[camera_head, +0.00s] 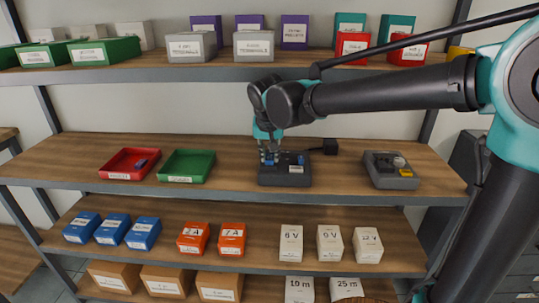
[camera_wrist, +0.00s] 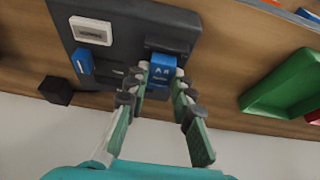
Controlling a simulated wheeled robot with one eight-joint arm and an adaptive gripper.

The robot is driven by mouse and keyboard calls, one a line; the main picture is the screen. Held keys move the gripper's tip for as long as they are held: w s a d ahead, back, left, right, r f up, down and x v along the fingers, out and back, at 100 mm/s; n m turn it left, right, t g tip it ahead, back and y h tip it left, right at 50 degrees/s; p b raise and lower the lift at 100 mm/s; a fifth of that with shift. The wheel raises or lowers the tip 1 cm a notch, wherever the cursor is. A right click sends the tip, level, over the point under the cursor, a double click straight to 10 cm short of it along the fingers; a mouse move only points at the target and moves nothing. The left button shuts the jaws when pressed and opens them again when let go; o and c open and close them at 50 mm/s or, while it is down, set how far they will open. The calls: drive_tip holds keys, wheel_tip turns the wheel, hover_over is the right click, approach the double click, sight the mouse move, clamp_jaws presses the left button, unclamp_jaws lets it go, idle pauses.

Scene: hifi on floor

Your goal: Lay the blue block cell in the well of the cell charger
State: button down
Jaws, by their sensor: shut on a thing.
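My gripper (camera_wrist: 161,84) is shut on the blue block cell (camera_wrist: 161,67), which has white marks on its top. The cell charger (camera_wrist: 128,20) is a dark box with a white label. The held cell is at the charger's right part in the wrist view. I cannot tell whether it rests in the well or is just above it; the fingers hide part of it. In the head view my gripper (camera_head: 268,157) points down over the left part of the charger (camera_head: 284,180). A second blue piece (camera_wrist: 83,61) sits on the charger's other side.
Left of the charger stand a green tray (camera_head: 187,178) and a red tray (camera_head: 117,174) with a blue piece (camera_head: 141,163) in it. A black adapter (camera_head: 330,146) is behind right. A grey device (camera_head: 390,181) stands further right. The upper shelf (camera_head: 140,74) holds boxes.

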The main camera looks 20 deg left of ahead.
drive_tip(key=shift+f, duration=0.1)
drive_tip(key=c, duration=1.3)
unclamp_jaws()
drive_tip(key=shift+r, duration=0.25)
drive_tip(key=s+d, duration=0.3)
drive_tip(key=s, duration=0.9)
drive_tip(key=shift+r, duration=0.45)
